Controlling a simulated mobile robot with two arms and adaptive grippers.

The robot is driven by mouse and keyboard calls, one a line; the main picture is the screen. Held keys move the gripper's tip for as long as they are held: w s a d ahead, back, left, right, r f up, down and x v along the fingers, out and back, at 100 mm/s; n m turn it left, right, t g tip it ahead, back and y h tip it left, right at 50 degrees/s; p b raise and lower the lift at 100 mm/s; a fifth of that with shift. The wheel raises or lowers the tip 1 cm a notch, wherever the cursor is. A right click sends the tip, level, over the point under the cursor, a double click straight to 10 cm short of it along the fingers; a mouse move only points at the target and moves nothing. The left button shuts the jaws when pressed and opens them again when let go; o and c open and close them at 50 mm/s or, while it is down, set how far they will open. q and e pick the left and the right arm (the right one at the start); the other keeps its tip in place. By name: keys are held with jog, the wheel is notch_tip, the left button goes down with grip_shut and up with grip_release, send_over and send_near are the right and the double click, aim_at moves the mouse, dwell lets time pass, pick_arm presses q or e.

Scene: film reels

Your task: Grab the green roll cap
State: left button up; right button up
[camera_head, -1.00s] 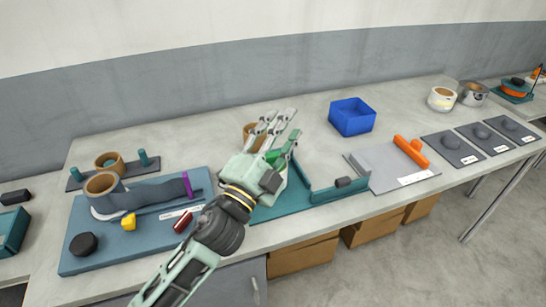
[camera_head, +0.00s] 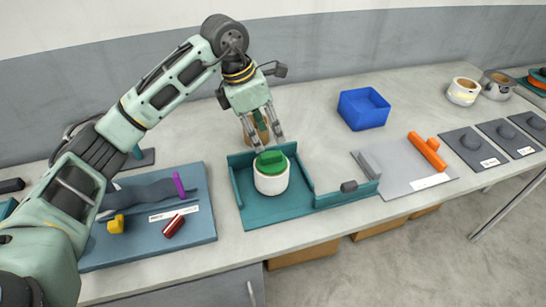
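The green roll cap (camera_head: 271,162) sits on top of a white roll (camera_head: 271,182), which stands upright in the teal tray (camera_head: 240,207) near the middle of the bench. My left gripper (camera_head: 267,145) points down, with its fingers apart and empty. Its fingertips are just above or behind the cap's far edge; I cannot tell whether they touch it. My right gripper is not in view.
A brown roll (camera_head: 257,119) stands behind my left fingers, partly hidden. A blue bin (camera_head: 363,109) is behind to the right. A grey plate (camera_head: 388,178) with an orange part (camera_head: 427,150) is right of the tray. A blue board (camera_head: 190,226) lies left.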

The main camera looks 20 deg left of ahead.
aim_at(271, 154)
pick_arm(q)
jog(key=p+x, duration=0.1)
jog(key=x, duration=0.1)
jog(key=p+x, duration=0.1)
jog(key=x, duration=0.1)
jog(key=p+x, duration=0.1)
jog(key=x, duration=0.2)
jog(key=shift+s+a, duration=0.25)
jog(key=shift+a, duration=0.05)
jog(key=shift+d+f, duration=0.1)
jog(key=shift+f, duration=0.25)
jog(key=shift+c, duration=0.4)
jog(key=shift+w, duration=0.1)
grip_shut()
